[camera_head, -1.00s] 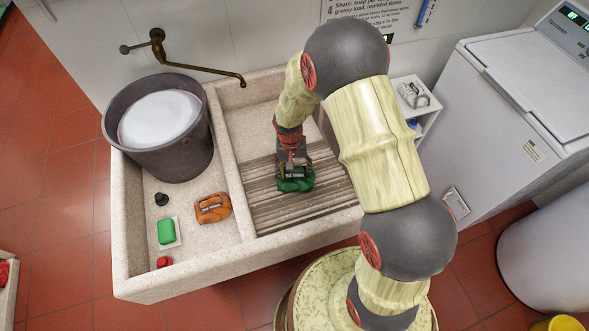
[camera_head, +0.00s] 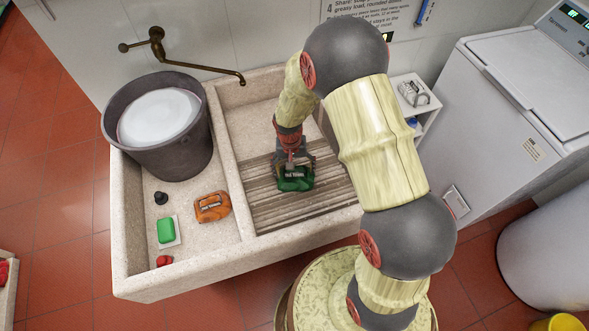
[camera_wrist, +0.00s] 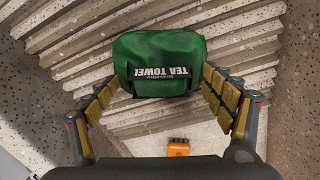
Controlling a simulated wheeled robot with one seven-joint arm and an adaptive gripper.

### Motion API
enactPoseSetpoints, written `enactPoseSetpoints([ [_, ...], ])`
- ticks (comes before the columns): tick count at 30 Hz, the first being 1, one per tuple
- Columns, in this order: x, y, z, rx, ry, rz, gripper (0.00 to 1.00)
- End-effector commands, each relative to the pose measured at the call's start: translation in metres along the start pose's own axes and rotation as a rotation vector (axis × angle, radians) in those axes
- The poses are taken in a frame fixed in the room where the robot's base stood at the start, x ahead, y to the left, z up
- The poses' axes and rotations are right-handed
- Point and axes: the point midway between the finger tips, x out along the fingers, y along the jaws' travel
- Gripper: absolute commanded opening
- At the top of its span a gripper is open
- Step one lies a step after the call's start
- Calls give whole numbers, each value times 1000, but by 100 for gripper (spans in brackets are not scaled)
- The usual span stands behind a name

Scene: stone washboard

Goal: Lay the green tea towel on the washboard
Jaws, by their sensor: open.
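The green tea towel (camera_head: 297,181) is a folded bundle with a dark label, lying on the ribbed washboard (camera_head: 270,211) in the right part of the stone sink. It also shows in the wrist view (camera_wrist: 160,62), with its label reading "TEA TOWEL" upside down. My gripper (camera_head: 294,166) is just above the towel, pointing down. In the wrist view my gripper (camera_wrist: 168,95) has its two fingers spread wide, one on each side of the towel's near edge. Whether the fingers touch the towel I cannot tell.
An orange bundle (camera_head: 212,207), a green soap block (camera_head: 166,231), a black knob-like item (camera_head: 161,198) and a red item (camera_head: 164,261) lie in the left basin. A grey bucket (camera_head: 182,158) stands there too. A brass tap (camera_head: 200,67) reaches over the sink. The washboard around the towel is bare.

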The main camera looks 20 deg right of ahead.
Motion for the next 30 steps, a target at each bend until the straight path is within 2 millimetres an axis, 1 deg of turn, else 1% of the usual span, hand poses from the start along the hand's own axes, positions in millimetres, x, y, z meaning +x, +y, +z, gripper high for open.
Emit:
enactPoseSetpoints([
  [2,-4,0,-1,0,2,-1,83],
  [5,-16,0,-1,0,3,-1,83],
  [15,-83,-1,-1,0,4,-2,83],
  [19,-103,-1,-2,0,4,-1,83],
  [24,-117,0,-1,0,2,-1,83],
  [30,-120,0,0,0,0,0,83],
])
